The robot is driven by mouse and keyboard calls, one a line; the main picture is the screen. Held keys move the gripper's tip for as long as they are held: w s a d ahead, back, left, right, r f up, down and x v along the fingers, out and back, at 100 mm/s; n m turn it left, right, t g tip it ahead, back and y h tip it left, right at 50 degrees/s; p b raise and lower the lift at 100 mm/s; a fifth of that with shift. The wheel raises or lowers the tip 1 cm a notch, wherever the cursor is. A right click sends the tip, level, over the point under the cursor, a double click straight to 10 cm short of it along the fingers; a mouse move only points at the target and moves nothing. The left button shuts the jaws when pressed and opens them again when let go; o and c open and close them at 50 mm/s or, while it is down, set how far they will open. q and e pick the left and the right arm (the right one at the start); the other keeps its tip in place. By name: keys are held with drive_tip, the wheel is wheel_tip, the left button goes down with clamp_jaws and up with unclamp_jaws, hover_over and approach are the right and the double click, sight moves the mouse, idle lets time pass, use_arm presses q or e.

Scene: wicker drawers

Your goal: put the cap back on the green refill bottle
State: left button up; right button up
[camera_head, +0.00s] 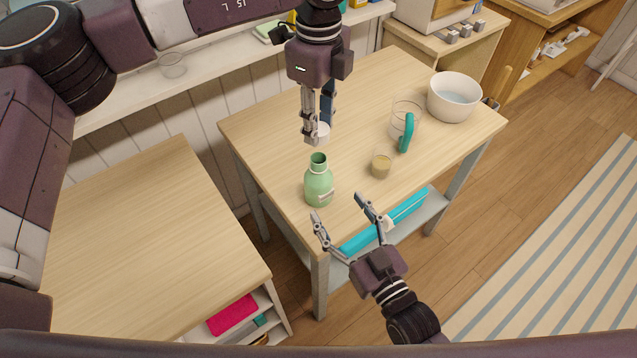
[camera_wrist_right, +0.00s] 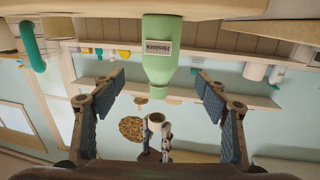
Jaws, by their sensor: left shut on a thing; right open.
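The green refill bottle (camera_head: 319,188) stands upright and uncapped near the front left corner of the wooden table. It also shows in the right wrist view (camera_wrist_right: 161,55), upside down there. My left gripper (camera_head: 317,136) is shut on a small white cap (camera_head: 324,131), held apart from the bottle and above its neck. The cap also shows in the right wrist view (camera_wrist_right: 156,120), pale and round, just past the bottle's mouth. My right gripper (camera_head: 339,206) is open in front of the bottle, with its fingers spread toward it. In the right wrist view its fingers (camera_wrist_right: 158,84) flank the bottle without touching it.
The table (camera_head: 262,124) is clear left of the bottle. A teal tray (camera_head: 368,239) lies on the shelf below.

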sight(318, 178)
drive_tip(key=x, duration=1)
drive_tip(key=shift+c, duration=0.4)
drive_tip(key=c, duration=1.7)
use_arm(q)
drive_tip(key=shift+f, duration=2.5)
drive_tip(key=shift+f, duration=0.9)
drive_tip(key=shift+f, duration=0.6)
use_arm(e)
clamp_jaws()
